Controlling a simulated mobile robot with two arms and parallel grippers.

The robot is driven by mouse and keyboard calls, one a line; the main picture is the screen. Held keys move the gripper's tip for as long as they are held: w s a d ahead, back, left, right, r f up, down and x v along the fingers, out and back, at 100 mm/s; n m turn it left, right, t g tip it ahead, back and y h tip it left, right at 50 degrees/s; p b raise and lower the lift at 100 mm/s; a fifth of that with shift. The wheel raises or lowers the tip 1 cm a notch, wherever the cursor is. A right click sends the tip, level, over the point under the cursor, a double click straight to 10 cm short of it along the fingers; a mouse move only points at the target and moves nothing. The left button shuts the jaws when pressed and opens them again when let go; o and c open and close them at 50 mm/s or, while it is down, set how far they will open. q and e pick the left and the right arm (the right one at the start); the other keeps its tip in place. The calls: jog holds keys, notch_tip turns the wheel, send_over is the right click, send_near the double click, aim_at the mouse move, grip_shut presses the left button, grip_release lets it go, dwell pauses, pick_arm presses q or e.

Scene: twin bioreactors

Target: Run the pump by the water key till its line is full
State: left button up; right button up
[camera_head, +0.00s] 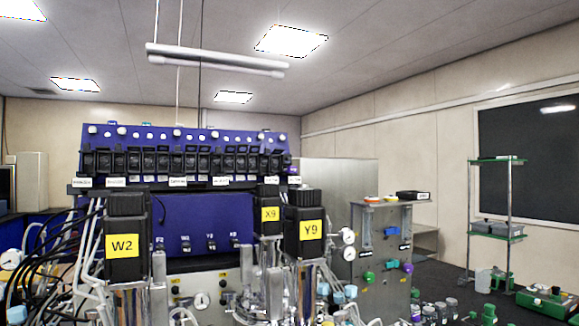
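A blue bioreactor unit (215,214) stands ahead at the left and centre. A row of black pump-like modules (180,162) runs along its upper part, with small white labels (178,182) below, too small to read. Small black keys or switches (186,248) with tiny labels sit low on the blue front; I cannot tell which is the water key. No line can be picked out as the pump's, and its filling does not show. Neither of my grippers is in view.
Black motor heads marked W2 (122,246), X9 (270,214) and Y9 (311,230) stand in front over steel vessels. Black cables (50,250) hang at the left. A grey cabinet with gauges (381,258) and a green-shelved rack (497,236) stand right.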

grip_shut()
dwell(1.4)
